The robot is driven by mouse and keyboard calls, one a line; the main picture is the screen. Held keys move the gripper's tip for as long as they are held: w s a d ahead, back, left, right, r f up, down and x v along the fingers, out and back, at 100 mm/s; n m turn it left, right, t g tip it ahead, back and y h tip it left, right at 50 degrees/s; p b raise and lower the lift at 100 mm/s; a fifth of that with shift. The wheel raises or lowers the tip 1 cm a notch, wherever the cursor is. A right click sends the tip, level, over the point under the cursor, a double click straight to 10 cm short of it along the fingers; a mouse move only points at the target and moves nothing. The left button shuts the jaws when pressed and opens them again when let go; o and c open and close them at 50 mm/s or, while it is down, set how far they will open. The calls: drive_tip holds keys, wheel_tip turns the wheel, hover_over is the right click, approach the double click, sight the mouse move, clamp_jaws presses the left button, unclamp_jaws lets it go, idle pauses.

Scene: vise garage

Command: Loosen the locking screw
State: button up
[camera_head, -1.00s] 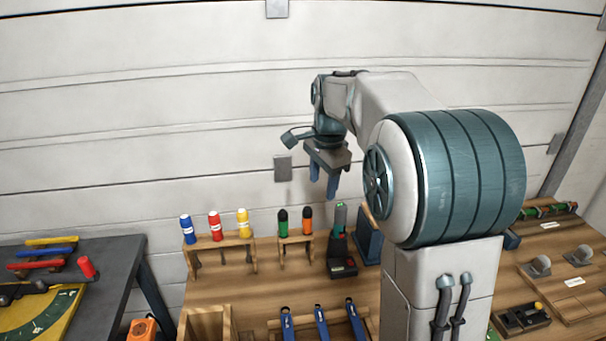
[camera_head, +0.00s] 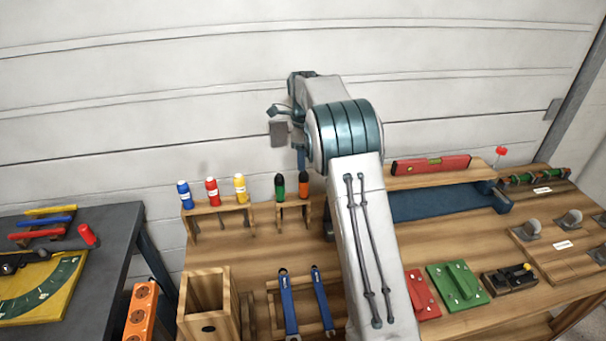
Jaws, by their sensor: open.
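I cannot tell for certain which part is the locking screw. A red knob (camera_head: 87,235) stands up at the right end of a dark bar over a yellow plate (camera_head: 70,290) with a dark green scale, on the grey table at left. Another red knob (camera_head: 501,151) stands at the back right of the wooden bench. My gripper (camera_head: 300,158) is open, pointing down in the air above the back of the bench. It is far from both knobs. My own arm hides part of it, and only a blue finger shows clearly.
Red, blue and yellow bars lie at the back of the grey table (camera_head: 115,255). A wooden box (camera_head: 208,292), blue wrenches (camera_head: 288,303) and an orange socket strip (camera_head: 141,312) are in front. A red level (camera_head: 430,164) lies behind.

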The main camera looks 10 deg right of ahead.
sight(304, 180)
wheel_tip(304, 180, down, 9)
drive_tip(key=shift+f+p, duration=0.1)
drive_tip(key=shift+p, duration=0.8)
drive_tip(key=c, duration=1.1)
drive_tip(key=shift+r+p, duration=2)
drive_tip(key=shift+r, duration=4.35)
